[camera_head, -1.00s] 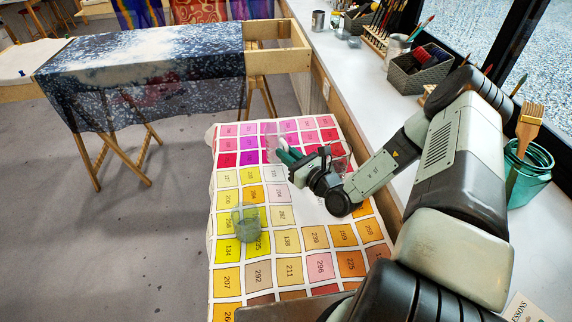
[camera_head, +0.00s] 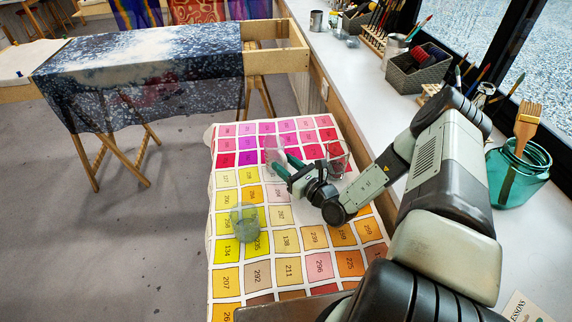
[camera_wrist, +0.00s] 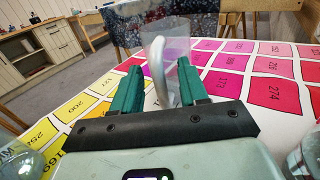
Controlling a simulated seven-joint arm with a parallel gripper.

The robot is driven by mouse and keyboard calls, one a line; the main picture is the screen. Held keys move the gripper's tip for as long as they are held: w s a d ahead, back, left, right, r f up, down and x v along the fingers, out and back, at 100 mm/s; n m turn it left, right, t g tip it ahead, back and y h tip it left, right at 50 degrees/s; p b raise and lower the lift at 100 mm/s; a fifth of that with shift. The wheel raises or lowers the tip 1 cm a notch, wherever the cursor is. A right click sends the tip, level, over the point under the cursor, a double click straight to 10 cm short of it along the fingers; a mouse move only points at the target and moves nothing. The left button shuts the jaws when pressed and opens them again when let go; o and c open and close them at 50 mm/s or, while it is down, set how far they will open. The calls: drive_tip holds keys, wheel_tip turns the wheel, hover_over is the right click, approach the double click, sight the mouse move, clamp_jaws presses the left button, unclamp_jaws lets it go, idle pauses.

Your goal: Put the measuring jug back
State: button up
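A clear measuring jug (camera_head: 273,158) stands on the numbered colour-chart cloth, near the pink and purple squares. It also shows in the wrist view (camera_wrist: 178,55), with its pale curved handle (camera_wrist: 158,72) towards me. My gripper (camera_head: 283,163) reaches to the jug from the right. In the wrist view, its two green fingers (camera_wrist: 160,78) are apart, one on each side of the handle, with visible gaps. I cannot see any contact with the handle.
A greenish glass vessel (camera_head: 246,225) stands on the yellow squares, left of my gripper. A clear glass (camera_head: 337,160) stands to the right, close to my wrist. The white sill (camera_head: 350,85) at right holds baskets, brushes and a teal jar (camera_head: 517,178).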

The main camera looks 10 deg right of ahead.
drive_tip(key=shift+r, duration=0.1)
drive_tip(key=shift+d+r, duration=0.1)
drive_tip(key=shift+r, duration=0.05)
drive_tip(key=v, duration=1.2)
